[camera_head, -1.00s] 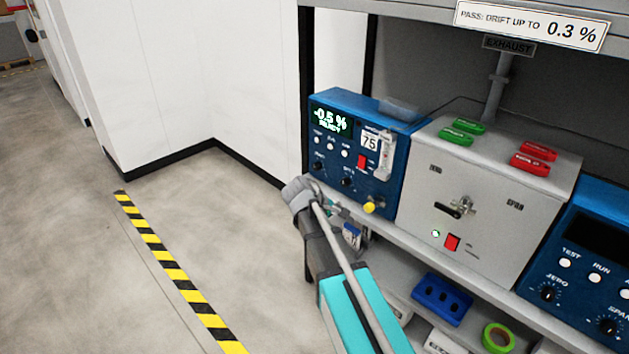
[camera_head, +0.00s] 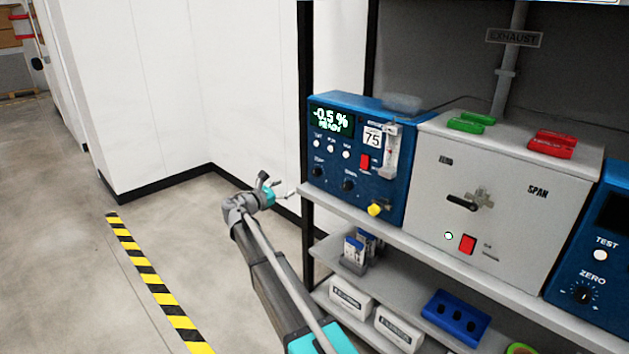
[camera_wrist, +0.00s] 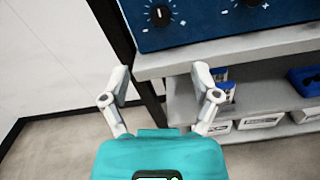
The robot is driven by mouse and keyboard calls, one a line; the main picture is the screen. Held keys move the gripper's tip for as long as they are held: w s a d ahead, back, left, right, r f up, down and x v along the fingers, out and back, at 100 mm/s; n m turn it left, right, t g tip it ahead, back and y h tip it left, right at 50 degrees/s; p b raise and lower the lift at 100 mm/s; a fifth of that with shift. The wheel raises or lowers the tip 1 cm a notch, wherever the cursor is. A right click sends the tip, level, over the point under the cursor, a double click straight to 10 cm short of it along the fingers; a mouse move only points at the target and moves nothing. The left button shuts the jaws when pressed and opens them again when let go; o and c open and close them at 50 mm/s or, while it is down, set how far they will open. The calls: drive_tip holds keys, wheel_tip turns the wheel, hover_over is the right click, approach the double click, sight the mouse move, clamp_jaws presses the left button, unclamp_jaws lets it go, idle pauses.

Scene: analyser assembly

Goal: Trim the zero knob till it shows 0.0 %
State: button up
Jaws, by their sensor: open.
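The blue analyser (camera_head: 358,150) stands at the left end of the shelf. Its lit display (camera_head: 331,120) reads -0.5 % with a smaller line that looks like READY. Its left knob (camera_head: 318,171), which appears to be the zero knob, sits low on the front panel; its label is too blurred to read. It also shows at the top of the wrist view (camera_wrist: 160,15). My gripper (camera_head: 278,186) is open and empty, left of the shelf edge and apart from the knob. In the wrist view its fingers (camera_wrist: 160,80) are spread below the knob.
A second knob (camera_head: 348,185) and a yellow knob (camera_head: 375,210) are on the same panel. The shelf edge (camera_head: 400,236) runs below it. A grey box (camera_head: 500,200) with a black lever and another blue analyser (camera_head: 597,260) stand to the right. Floor left of the shelf is clear.

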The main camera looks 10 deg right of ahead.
sight(313, 173)
idle(0.4)
drive_tip(key=x, duration=1.3)
drive_tip(key=shift+w+d, duration=0.25)
drive_tip(key=shift+d, duration=0.1)
drive_tip(key=c, duration=1.1)
drive_tip(key=shift+d, duration=0.15)
